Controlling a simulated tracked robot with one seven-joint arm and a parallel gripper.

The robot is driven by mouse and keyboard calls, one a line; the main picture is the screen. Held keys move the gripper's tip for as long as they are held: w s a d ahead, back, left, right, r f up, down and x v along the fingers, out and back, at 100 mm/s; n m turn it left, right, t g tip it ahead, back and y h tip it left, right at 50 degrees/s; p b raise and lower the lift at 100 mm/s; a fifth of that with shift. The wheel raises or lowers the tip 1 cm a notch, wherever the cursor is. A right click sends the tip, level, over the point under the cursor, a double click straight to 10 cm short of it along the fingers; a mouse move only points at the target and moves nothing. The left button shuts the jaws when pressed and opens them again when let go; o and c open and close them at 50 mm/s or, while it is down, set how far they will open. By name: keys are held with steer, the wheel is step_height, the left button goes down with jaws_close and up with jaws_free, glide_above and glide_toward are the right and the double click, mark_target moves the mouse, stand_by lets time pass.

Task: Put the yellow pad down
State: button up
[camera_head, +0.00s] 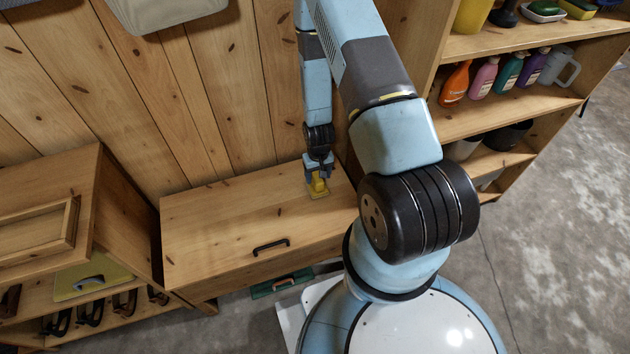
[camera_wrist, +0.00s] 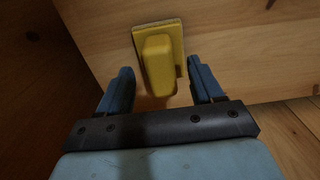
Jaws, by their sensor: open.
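The yellow pad (camera_head: 318,190) rests on the top of the low wooden cabinet (camera_head: 240,218), toward its back right. In the wrist view the yellow pad (camera_wrist: 160,62) shows a flat base with a raised block-shaped handle. My gripper (camera_head: 318,175) is just above the pad, pointing down. In the wrist view my gripper (camera_wrist: 162,82) is open, with one blue finger on each side of the handle and visible gaps between. The exact height of the fingertips over the cabinet top is hard to tell.
A plank wall (camera_head: 190,90) stands close behind the cabinet. A shelf (camera_head: 510,110) with several bottles is at right. Another wooden unit (camera_head: 50,200) stands at left. The cabinet top left of the pad is clear.

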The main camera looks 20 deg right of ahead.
step_height(320, 180, up, 8)
stand_by(0.5)
step_height(320, 180, up, 31)
steer(key=w+t, duration=0.2)
steer(key=t, duration=0.1)
steer(key=s+a+r+t, duration=0.1)
steer(key=s+r+t, duration=0.1)
steer(key=s+r, duration=1.9)
steer(key=shift+s+r+t, duration=0.15)
steer(key=shift+r+t, duration=0.15)
steer(key=shift+r, duration=0.65)
